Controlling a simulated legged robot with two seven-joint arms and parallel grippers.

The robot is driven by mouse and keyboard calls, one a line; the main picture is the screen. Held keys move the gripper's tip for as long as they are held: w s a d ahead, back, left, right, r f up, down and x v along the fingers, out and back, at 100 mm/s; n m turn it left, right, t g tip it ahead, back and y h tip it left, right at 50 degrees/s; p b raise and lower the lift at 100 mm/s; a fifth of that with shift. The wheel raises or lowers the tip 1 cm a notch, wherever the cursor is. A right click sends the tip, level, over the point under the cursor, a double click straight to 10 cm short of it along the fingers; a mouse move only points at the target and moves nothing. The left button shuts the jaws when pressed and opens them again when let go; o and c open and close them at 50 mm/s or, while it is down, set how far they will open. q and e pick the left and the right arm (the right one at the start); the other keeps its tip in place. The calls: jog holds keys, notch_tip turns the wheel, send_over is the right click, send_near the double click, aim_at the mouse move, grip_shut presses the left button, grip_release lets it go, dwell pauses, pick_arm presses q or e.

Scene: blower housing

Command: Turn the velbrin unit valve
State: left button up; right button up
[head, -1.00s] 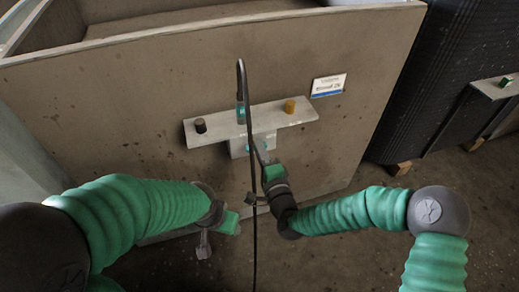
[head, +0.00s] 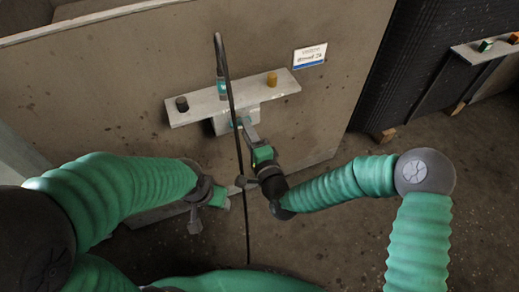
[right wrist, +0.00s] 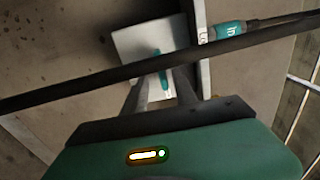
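A pale box (head: 222,126) with a small teal valve handle (head: 236,123) is fixed under a shelf on the brown housing wall. In the right wrist view the teal handle (right wrist: 162,72) stands out in front of the pale box (right wrist: 140,45). My right gripper (head: 248,132) is at the box. In the right wrist view its two fingers (right wrist: 161,95) are apart, one on each side of the handle's lower end; contact cannot be told. My left gripper (head: 207,207) hangs low at the left, away from the valve; its finger gap is not clear.
A black hose (head: 232,110) crosses in front of the wall and across the right wrist view. The grey shelf (head: 245,93) carries a black knob (head: 182,104) and a yellow knob (head: 272,79). A label (head: 310,56) is at upper right. A dark ribbed unit (head: 420,70) stands at right.

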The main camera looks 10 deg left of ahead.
jog(key=p+v, duration=0.2)
jog(key=v, duration=1.2)
jog(key=shift+s+d+p, duration=0.2)
jog(key=shift+d+p, duration=0.05)
jog(key=shift+p, duration=0.15)
